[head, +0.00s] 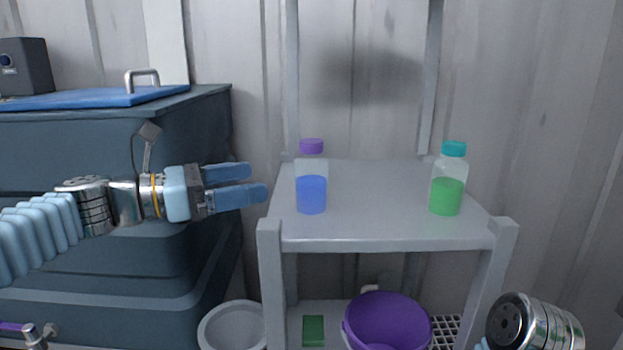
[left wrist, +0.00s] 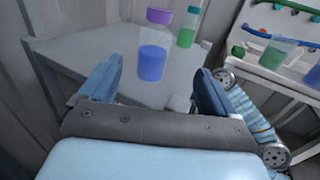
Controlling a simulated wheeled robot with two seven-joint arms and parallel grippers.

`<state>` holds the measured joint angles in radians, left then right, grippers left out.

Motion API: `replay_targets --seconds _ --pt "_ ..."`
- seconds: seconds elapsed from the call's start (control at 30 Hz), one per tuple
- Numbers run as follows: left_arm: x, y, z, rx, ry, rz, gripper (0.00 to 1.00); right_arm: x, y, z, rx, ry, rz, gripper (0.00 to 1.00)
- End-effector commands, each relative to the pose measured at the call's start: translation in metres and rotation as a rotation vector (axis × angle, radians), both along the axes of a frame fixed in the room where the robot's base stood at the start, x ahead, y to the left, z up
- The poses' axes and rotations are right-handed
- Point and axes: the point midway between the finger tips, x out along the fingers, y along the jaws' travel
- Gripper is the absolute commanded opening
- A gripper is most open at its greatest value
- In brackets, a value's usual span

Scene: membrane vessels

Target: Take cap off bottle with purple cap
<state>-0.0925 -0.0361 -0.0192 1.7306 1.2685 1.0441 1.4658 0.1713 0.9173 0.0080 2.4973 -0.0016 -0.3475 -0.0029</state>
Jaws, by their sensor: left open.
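The bottle with the purple cap (head: 312,190) stands upright on the grey shelf's top, with blue liquid in its lower half. Its purple cap (head: 312,146) is on its neck. In the left wrist view the bottle (left wrist: 152,62) and its cap (left wrist: 159,16) show ahead, between the fingers. My left gripper (head: 259,181) is open and empty, to the left of the bottle and apart from it, with its fingers pointing towards it. My right arm shows at the lower right of the head view, but its gripper fingers are not visible.
A teal-capped bottle (head: 447,185) with green liquid stands at the right of the shelf top (head: 380,225). Below are a purple bucket (head: 388,325) and a green block (head: 313,330). A grey bin (head: 232,328) stands lower left. A large dark tank (head: 180,140) is behind my left arm.

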Motion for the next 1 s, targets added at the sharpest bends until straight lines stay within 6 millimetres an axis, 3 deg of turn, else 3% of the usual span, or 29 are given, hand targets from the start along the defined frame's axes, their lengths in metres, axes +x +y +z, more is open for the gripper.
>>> replay_targets --seconds 0.17,0.4,1.0 --pt "0.006 -0.018 0.002 -0.008 0.0 -0.008 0.9 0.0 0.0 -0.002 0.0 0.001 0.0 0.43" --pt "0.027 -0.063 0.001 -0.005 0.001 -0.006 0.9 -0.001 0.0 -0.004 0.001 0.002 0.001 0.43" --pt "0.057 -0.125 0.002 -0.004 -0.001 -0.003 0.9 -0.001 0.001 -0.008 0.002 0.002 0.001 0.43"
